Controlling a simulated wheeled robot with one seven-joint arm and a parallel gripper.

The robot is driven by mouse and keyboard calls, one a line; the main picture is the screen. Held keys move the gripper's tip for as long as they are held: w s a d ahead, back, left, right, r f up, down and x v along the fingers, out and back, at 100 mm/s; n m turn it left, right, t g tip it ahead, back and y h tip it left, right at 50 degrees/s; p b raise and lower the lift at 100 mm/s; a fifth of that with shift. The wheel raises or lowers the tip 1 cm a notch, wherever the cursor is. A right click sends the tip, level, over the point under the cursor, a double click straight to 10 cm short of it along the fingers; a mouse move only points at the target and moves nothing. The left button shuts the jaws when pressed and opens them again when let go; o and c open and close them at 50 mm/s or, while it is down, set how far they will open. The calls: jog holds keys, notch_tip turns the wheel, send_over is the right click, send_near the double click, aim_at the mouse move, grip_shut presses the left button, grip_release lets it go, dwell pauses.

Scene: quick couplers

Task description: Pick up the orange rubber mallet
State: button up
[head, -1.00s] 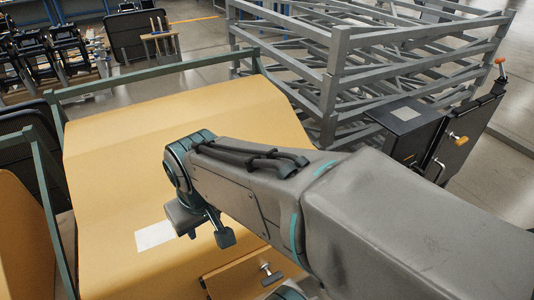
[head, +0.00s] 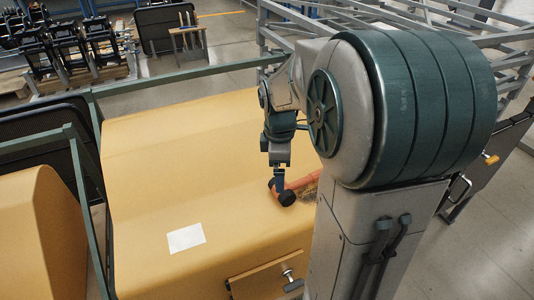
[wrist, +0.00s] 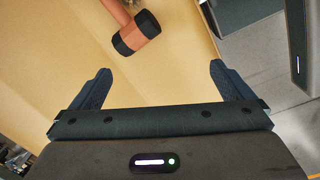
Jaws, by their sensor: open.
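The orange rubber mallet (head: 303,182) lies on the yellow cover, with its black-tipped head (head: 285,194) towards the left and its right part hidden behind my arm. In the wrist view its black end (wrist: 135,34) and orange part (wrist: 115,10) show at the top, beyond and between the fingertips, left of centre. My gripper (head: 277,183) points down close to the mallet's head in the head view. In the wrist view my gripper (wrist: 160,80) has its two fingers wide apart with nothing between them.
The yellow cover (head: 180,140) is broad and sloped, with a white label (head: 186,238) and a front panel with a T-handle (head: 290,280). Green frame bars (head: 185,72) edge it. A grey steel rack (head: 275,35) stands behind. A second yellow piece (head: 35,230) is at the left.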

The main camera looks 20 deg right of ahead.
jog(key=w+d+f+n+p, duration=0.2)
jog(key=w+d+n, duration=0.3)
jog(key=d+n, duration=0.1)
send_over(290, 185)
jog(key=shift+g+y, duration=0.3)
jog(key=shift+y, duration=0.1)
jog(key=f, duration=0.8)
jog(key=shift+s+a+f, duration=0.2)
jog(key=shift+s+f, duration=0.1)
jog(key=shift+w+d+f+p, duration=0.15)
jog(key=shift+f+p, duration=0.15)
jog(key=shift+f, duration=1)
jog(key=shift+w+a+f+p, duration=0.1)
jog(key=shift+f+p, duration=0.15)
jog(key=shift+f, duration=1)
jog(key=c, duration=1.3)
jog(key=shift+r, duration=0.1)
jog(key=shift+d, duration=0.1)
